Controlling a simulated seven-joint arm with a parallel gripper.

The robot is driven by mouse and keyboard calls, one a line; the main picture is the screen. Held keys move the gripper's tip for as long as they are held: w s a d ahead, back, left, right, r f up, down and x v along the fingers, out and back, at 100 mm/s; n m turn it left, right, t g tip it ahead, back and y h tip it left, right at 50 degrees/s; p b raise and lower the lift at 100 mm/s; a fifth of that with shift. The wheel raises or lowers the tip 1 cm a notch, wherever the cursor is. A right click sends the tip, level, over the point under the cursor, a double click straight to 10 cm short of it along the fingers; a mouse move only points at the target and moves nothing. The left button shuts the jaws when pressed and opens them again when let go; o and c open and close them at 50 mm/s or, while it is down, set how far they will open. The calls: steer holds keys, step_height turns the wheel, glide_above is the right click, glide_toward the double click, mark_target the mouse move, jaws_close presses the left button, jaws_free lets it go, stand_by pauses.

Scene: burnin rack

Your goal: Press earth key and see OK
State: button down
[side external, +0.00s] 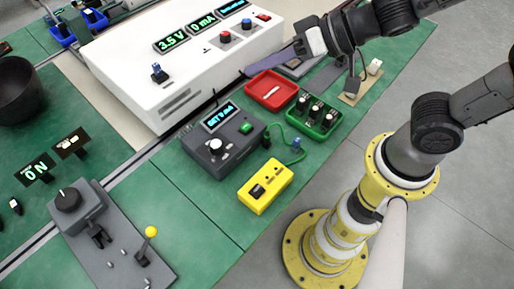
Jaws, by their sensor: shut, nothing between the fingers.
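My gripper (252,72) is shut and empty, with its dark fingers pointing left over the front right of the white power unit (140,88). A dark grey box (208,163) stands in front of that unit. It has a small lit display (219,117) that seems to read SET 0 mA, a knob (215,145) and a green button (246,128). I cannot tell which control is the earth key. No OK is readable on any display.
A red tray (262,88) and a green tray (322,128) with several dark parts lie below my gripper. A green cable (291,158) runs beside the grey box. A grey lever panel (115,255) and an ON sign (38,170) are at left. Green mat is bare front centre.

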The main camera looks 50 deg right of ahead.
steer(key=s+a+f+n+g+y, duration=0.2)
steer(key=s+a+f+g, duration=0.15)
steer(key=a, duration=0.25)
steer(key=n+g, duration=0.2)
steer(key=n, duration=0.1)
glide_above(263, 188)
step_height(263, 188, down, 5)
steer(key=shift+r, duration=0.1)
steer(key=shift+f, duration=4.45)
steer(key=shift+f, duration=0.1)
steer(key=shift+f, duration=0.3)
